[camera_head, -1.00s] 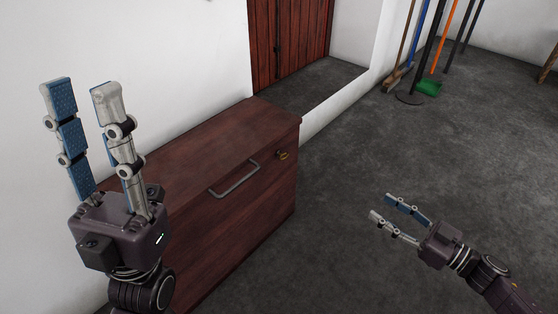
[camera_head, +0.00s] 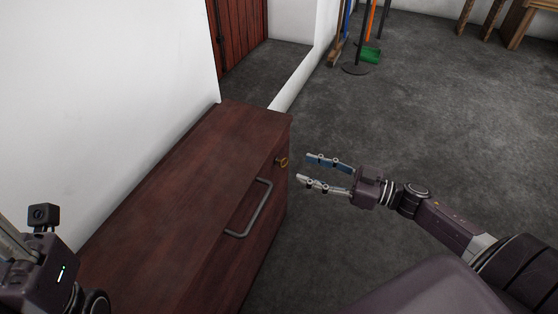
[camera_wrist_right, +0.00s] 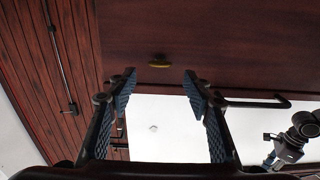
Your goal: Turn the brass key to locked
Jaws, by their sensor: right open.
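The brass key (camera_head: 282,162) sits in the upper front of the dark red-brown wooden cabinet (camera_head: 185,165), near its far corner. It also shows in the right wrist view (camera_wrist_right: 159,61), ahead of and between the fingertips. My right gripper (camera_head: 306,168) is open and empty, just right of the key and apart from it, its fingers pointing at the cabinet front. In the right wrist view its two fingers (camera_wrist_right: 160,75) are spread wide. My left gripper's body (camera_head: 40,270) is at the lower left edge; its fingers are out of frame.
A grey bar handle (camera_head: 250,208) sticks out of the cabinet front, near the key. A white wall (camera_head: 100,80) stands behind the cabinet. A red wooden door (camera_head: 238,35), brooms and a green dustpan (camera_head: 370,55) are farther off.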

